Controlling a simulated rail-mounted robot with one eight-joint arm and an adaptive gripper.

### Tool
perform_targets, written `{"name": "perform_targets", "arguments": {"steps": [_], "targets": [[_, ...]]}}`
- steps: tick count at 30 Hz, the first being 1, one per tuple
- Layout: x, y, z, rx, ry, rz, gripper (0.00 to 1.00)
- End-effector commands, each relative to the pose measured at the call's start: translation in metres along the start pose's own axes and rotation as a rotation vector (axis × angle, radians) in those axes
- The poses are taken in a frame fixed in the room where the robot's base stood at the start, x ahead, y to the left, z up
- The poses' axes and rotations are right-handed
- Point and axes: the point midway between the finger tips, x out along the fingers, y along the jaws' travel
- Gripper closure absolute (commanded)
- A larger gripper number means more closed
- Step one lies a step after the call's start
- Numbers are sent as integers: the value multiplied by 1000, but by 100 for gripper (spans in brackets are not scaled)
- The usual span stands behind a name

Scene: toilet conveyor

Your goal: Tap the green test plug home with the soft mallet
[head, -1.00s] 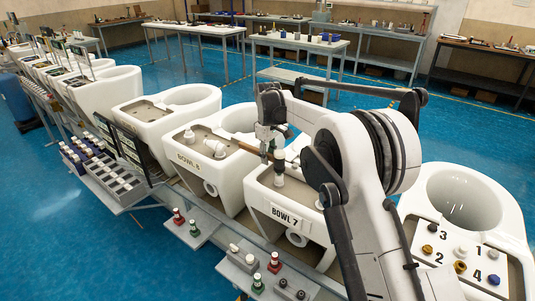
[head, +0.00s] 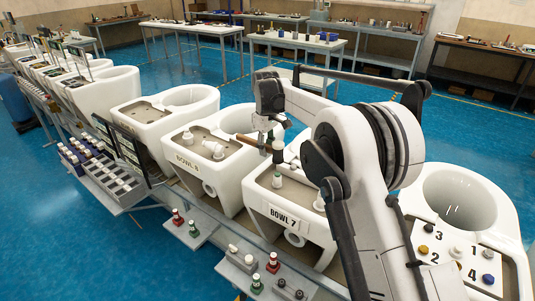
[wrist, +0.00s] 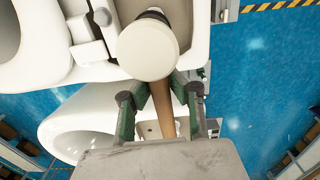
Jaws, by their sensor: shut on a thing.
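My gripper (head: 264,137) is shut on the brown handle of the soft mallet (head: 278,151) and holds it above the deck of BOWL 7 (head: 253,189). In the wrist view the mallet's round white head (wrist: 148,50) is large, with its handle running back between the green-sided fingers (wrist: 162,98). In the head view a small plug with a greenish tint (head: 277,181) stands on the bowl deck directly below the mallet head, with a gap between them. How deep it sits cannot be told. The wrist view does not show it; the mallet head covers the middle.
BOWL 8 (head: 187,162), with a white fitting on its deck, stands to the left. A numbered panel (head: 455,249) with knobs lies on the right bowl. Red and green plugs stand on small shelves (head: 190,231) along the front. Benches stand at the back.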

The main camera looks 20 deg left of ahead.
Motion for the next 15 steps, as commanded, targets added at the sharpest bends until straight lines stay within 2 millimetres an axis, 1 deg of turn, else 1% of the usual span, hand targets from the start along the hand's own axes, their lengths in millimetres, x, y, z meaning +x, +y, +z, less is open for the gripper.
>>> {"name": "perform_targets", "arguments": {"steps": [5, 15], "targets": [[-4, 0, 0, 0, 0, 0, 100], [-33, 2, -3, 4, 7, 3, 100]]}}
